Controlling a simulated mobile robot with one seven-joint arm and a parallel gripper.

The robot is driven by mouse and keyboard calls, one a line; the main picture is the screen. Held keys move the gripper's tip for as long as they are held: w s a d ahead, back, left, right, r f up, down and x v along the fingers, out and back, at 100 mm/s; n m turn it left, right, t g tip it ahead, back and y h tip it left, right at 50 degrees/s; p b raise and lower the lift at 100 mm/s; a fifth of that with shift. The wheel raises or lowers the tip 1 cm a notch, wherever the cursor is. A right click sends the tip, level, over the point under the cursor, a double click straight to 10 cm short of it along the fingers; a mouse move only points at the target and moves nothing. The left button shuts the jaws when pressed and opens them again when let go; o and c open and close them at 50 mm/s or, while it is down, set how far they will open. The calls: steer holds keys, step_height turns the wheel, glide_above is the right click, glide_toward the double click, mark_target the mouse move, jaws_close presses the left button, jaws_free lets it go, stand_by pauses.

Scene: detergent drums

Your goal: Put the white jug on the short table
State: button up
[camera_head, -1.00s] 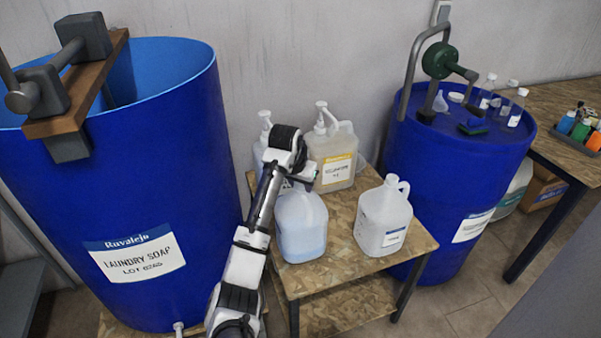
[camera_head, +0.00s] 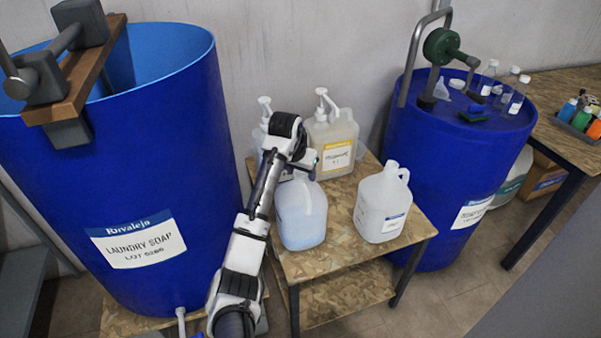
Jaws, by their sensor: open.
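A white translucent jug (camera_head: 382,207) with a handle and a small label stands upright on the short chipboard table (camera_head: 345,264), at its right side. A second jug (camera_head: 302,218), pale with bluish contents, stands to its left on the same table. My gripper (camera_head: 306,166) is above the table, just behind and over the top of the bluish jug, apart from the white jug. It is open; its fingers are small and partly hidden by the wrist, and I cannot tell whether they touch the bluish jug.
Two pump bottles, one with a yellow label (camera_head: 333,150), stand at the table's back. A large open blue drum (camera_head: 150,190) is left; a closed blue drum (camera_head: 455,150) with a green pump (camera_head: 441,47) is right. The table's front right corner is clear.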

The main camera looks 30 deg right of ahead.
steer(key=b+v, duration=0.1)
steer(key=v, duration=1)
steer(key=shift+r, duration=0.25)
